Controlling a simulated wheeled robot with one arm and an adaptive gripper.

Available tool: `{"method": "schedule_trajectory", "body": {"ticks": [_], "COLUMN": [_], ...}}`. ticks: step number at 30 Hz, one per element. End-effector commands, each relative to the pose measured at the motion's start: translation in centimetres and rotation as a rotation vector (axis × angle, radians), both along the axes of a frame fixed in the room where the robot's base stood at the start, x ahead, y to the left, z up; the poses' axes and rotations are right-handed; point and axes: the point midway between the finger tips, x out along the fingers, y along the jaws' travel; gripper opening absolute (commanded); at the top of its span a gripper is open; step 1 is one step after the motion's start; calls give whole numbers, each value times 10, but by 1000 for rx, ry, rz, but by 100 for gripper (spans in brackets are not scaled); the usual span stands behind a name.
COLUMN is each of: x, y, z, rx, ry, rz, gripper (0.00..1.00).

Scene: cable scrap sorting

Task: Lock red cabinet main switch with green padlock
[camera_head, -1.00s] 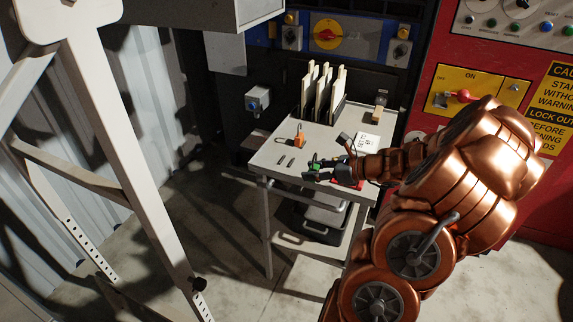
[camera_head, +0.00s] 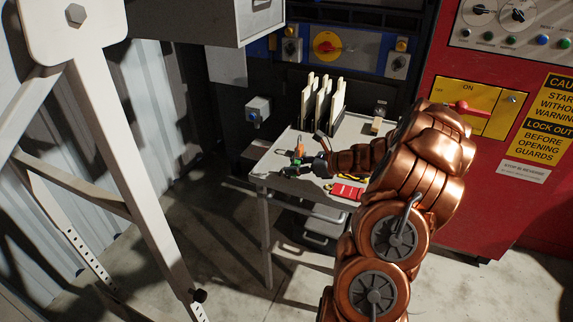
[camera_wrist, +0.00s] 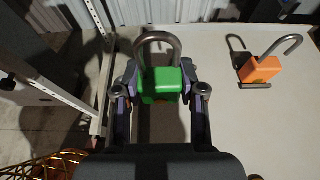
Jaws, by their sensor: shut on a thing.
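My gripper (camera_wrist: 160,100) is shut on the green padlock (camera_wrist: 160,85), whose grey shackle points away from the gripper. In the head view my gripper (camera_head: 306,166) is over the left part of the small table, and the padlock shows only as a small green spot. The red cabinet (camera_head: 480,180) stands at the right. Its main switch is a red handle (camera_head: 465,106) on a yellow plate (camera_head: 450,93) marked ON. My arm partly covers the plate's lower left.
An orange padlock (camera_wrist: 262,69) with its shackle open lies on the table (camera_wrist: 215,45), right of the gripper. A file rack (camera_head: 322,105) stands at the table's back. A red item (camera_head: 346,191) lies near the front edge. A white frame (camera_head: 120,150) stands at the left.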

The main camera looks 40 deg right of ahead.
Motion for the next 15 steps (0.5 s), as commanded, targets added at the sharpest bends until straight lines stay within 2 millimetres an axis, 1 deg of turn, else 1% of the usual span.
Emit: {"method": "schedule_trajectory", "body": {"ticks": [1, 3, 6, 13, 15], "x": [10, 20, 32, 41, 47], "y": [0, -1, -3, -5, -5], "z": [-2, -3, -3, -4, -5], "rx": [0, 1, 0, -1, 0], "ry": [3, 4, 1, 2, 3], "rz": [4, 3, 1, -1, 1], "gripper": [0, 0, 0, 0, 0]}}
